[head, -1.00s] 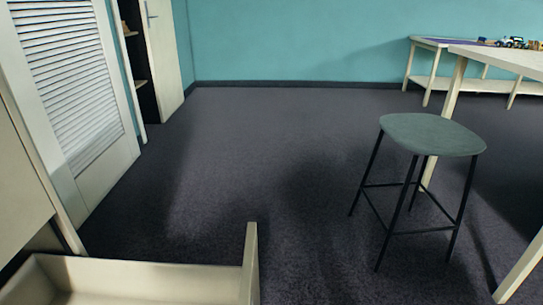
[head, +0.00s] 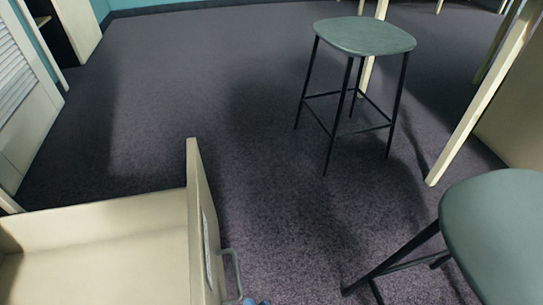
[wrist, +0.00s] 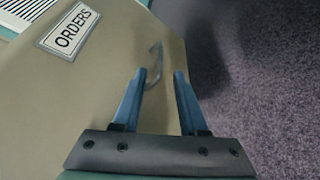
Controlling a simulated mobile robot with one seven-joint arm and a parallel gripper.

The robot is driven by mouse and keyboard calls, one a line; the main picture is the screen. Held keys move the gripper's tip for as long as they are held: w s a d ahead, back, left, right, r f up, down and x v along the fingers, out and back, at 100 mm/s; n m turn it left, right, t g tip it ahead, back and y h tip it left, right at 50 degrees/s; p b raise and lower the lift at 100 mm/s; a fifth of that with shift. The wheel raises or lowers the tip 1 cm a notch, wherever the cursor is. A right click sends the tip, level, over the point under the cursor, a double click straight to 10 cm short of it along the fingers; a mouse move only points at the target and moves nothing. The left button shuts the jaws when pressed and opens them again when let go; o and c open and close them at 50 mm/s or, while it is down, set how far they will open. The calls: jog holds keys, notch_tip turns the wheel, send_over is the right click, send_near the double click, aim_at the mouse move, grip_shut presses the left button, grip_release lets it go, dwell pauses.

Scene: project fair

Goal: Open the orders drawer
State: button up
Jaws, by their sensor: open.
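The orders drawer (head: 105,225) stands pulled out at the lower left of the head view, and the part of its inside that shows is bare. Its front panel (wrist: 110,80) carries an ORDERS label (wrist: 69,31) in the wrist view. The grey bar handle (wrist: 156,62) sits on that front; it also shows in the head view (head: 233,266). My gripper (wrist: 160,73) is open, its two blue fingers on either side of the handle's lower part, the left finger closer. Contact cannot be told. Only blue fingertips show at the head view's bottom edge.
A green-topped stool (head: 364,36) stands on the carpet beyond the drawer. A second stool (head: 505,230) is close at the lower right. A pale table leg (head: 470,120) is at the right. Dark carpet between drawer and stools is clear.

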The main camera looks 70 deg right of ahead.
jog(key=shift+v, duration=1.4)
